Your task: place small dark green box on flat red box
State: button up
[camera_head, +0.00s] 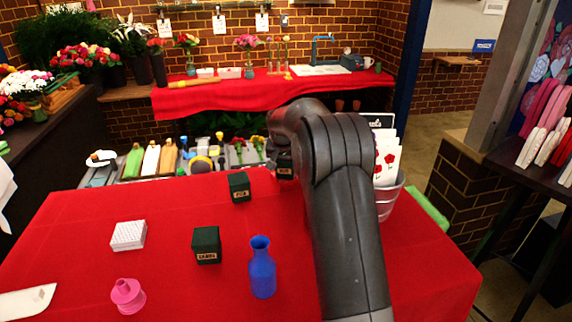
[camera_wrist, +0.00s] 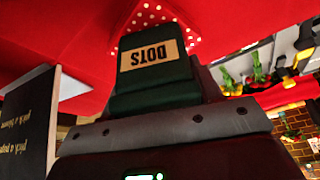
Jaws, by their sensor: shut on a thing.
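A small dark green box labelled DOTS (camera_wrist: 158,62) is held in my gripper, and fills the middle of the wrist view. It also shows in the head view (camera_head: 286,170), beside my arm at the far part of the red table. My gripper (camera_head: 280,160) is shut on it; my arm partly hides it there. A red thing with white dots (camera_wrist: 152,14), likely the flat red box, shows just beyond the held box in the wrist view. I cannot tell if they touch. I cannot make out the dotted red thing in the head view.
Two more dark green boxes (camera_head: 239,187) (camera_head: 206,245), a blue vase (camera_head: 262,268), a white patterned box (camera_head: 128,235) and a pink spool-like thing (camera_head: 128,297) stand on the red table (camera_head: 70,215). A metal bucket with cards (camera_head: 386,196) stands right of my arm.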

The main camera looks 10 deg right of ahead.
jog(key=shift+f, duration=0.15)
jog(key=o, duration=1)
jog(key=s+a+r+n, duration=0.1)
jog(key=s+a+r, duration=0.2)
jog(key=s+r, duration=1.3)
jog(key=s+f+n, duration=0.1)
jog(key=s, duration=1)
jog(key=s+a+f+n+t+y, duration=0.1)
jog(key=s+f, duration=0.1)
jog(key=s, duration=0.8)
jog(key=s+f+n, duration=0.1)
jog(key=s, duration=1)
jog(key=shift+s+a+f+n+y, duration=0.15)
jog(key=shift+s+a+n+y, duration=0.15)
jog(key=shift+s+a+y, duration=0.1)
